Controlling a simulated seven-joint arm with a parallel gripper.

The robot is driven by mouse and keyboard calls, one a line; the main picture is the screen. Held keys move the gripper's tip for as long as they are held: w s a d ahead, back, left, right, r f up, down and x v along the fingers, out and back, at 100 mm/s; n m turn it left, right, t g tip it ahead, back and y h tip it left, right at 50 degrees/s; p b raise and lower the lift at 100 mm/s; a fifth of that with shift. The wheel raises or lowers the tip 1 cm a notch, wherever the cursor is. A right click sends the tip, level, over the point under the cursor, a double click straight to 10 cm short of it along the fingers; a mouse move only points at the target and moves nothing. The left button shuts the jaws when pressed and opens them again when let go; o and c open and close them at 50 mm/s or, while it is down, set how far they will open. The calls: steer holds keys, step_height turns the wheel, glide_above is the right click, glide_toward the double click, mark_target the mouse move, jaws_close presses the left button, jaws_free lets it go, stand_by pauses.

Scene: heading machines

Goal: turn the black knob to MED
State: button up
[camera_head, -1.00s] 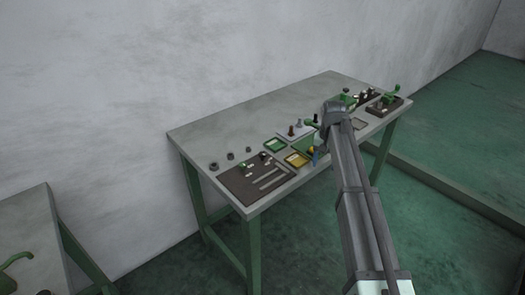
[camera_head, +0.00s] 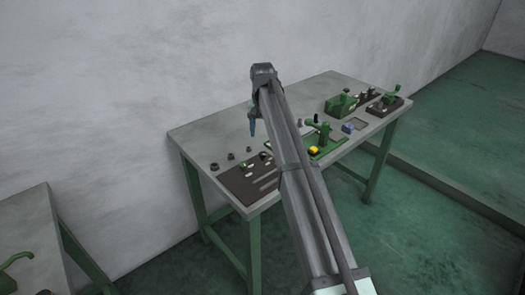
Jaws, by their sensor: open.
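Several small dark knob-like parts show on the bench, and I cannot tell which is the black knob or read any MED mark. One dark knob (camera_head: 316,118) is at the middle of the bench, by a green upright fixture (camera_head: 323,133). Another dark part (camera_head: 263,154) is at the back of the brown board on the left. My gripper (camera_head: 252,128) shows as a small blue tip pointing down at the end of my arm. It is open and appears above the left half of the bench, apart from the fixtures.
The brown board (camera_head: 238,184) has pale slots. Several dark round parts (camera_head: 231,156) stand behind it. A yellow part (camera_head: 314,150), a blue block (camera_head: 347,128) and a green fixture (camera_head: 341,104) are to the right. The bench's back left surface (camera_head: 205,135) is clear. My arm hides the bench middle.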

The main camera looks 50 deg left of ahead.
mark_target(262, 153)
step_height(262, 153, down, 9)
steer(key=shift+f, duration=0.1)
stand_by(0.3)
steer(key=c, duration=1)
